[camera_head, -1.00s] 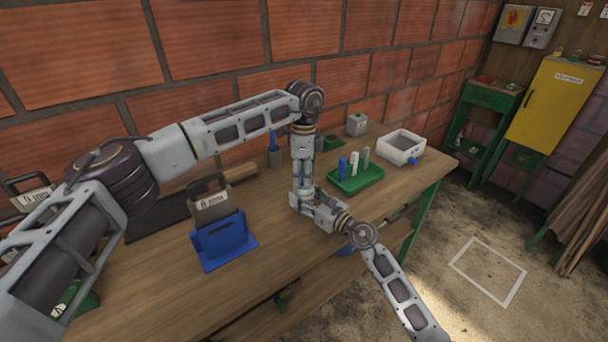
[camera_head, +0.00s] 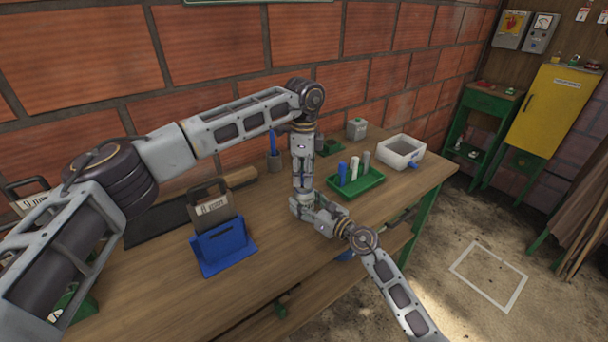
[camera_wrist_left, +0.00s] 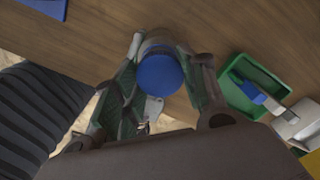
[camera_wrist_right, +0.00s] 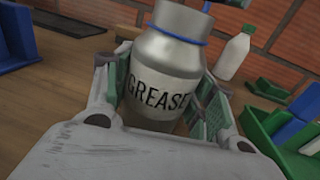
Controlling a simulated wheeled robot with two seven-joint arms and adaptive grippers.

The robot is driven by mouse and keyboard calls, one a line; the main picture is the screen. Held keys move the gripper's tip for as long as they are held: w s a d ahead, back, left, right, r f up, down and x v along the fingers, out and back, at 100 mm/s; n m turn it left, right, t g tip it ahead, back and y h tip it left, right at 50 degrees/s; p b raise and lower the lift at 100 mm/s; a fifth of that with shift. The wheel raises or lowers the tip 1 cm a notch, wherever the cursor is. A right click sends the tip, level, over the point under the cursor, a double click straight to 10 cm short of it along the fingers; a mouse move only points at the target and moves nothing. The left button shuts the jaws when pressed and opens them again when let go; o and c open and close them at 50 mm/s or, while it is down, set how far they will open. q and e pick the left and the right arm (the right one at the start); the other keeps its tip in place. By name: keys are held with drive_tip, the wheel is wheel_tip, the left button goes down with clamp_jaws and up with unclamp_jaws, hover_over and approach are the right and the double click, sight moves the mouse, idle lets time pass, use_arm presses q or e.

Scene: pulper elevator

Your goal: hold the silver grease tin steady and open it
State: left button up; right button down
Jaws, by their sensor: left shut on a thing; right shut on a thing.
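The silver grease tin (camera_wrist_right: 160,85), marked GREASE, stands between the fingers of my right gripper (camera_wrist_right: 163,95), which is shut on its body. A blue band rings its neck in the right wrist view. In the head view the left gripper (camera_head: 302,207) and right gripper (camera_head: 325,222) meet near the bench's front edge, and my arms hide the tin. Whether the lid is loose cannot be told.
On the wooden bench (camera_head: 150,290) stand a blue holder (camera_head: 224,247) with a plate at left, and a green tray (camera_head: 365,186) of small bottles right of the grippers. A white box (camera_head: 402,148) is farther right. A brick wall (camera_head: 215,60) rises behind.

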use_arm(q)
drive_tip(key=shift+r, duration=0.1)
drive_tip(key=shift+r, duration=1.95)
use_arm(e)
drive_tip(key=shift+c, duration=2.2)
unclamp_jaws()
drive_tip(key=shift+s+d, duration=0.1)
drive_tip(key=shift+v, duration=5.85)
